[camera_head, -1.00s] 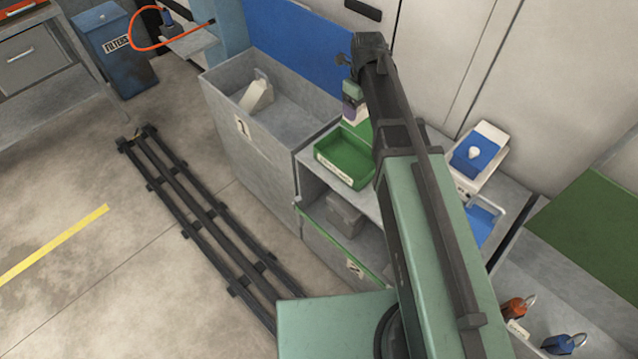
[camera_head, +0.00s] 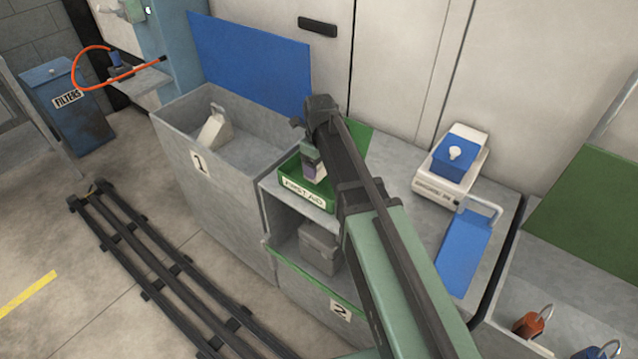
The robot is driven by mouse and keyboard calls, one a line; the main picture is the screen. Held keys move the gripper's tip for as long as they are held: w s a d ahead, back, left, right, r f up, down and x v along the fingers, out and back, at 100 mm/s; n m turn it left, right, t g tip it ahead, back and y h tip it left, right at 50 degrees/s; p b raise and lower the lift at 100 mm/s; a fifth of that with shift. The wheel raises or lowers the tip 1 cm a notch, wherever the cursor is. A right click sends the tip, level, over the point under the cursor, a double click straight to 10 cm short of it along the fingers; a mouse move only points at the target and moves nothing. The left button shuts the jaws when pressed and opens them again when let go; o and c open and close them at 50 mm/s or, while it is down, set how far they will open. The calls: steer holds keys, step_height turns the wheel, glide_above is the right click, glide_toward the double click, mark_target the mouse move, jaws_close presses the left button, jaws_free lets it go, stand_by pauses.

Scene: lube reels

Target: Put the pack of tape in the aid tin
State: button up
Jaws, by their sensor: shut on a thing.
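The aid tin (camera_head: 307,194) is an open green box labelled FIRST AID. It stands on the grey bench top, left of my arm. Its green lid (camera_head: 358,138) stands raised behind, partly hidden by my arm. My gripper (camera_head: 310,158) points down over the tin and is shut on a small purple and white pack, the pack of tape (camera_head: 312,170). In the picture the pack overlaps the tin's inside. I cannot tell whether it touches the tin's floor. The fingers are small and partly hidden by my wrist.
Left is a deep grey bin marked 1 (camera_head: 175,135) with a blue lid (camera_head: 250,62) raised behind. Right are a white device (camera_head: 440,190) and a blue clipboard-like panel (camera_head: 468,252). Free bench lies between.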

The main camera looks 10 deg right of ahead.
mark_target(319, 174)
step_height(319, 174, down, 4)
steer(key=b, duration=0.4)
steer(key=shift+f, duration=0.25)
steer(key=shift+r+p, duration=0.3)
steer(key=shift+f+b, duration=0.3)
steer(key=o, duration=0.9)
steer(key=shift+r, duration=0.15)
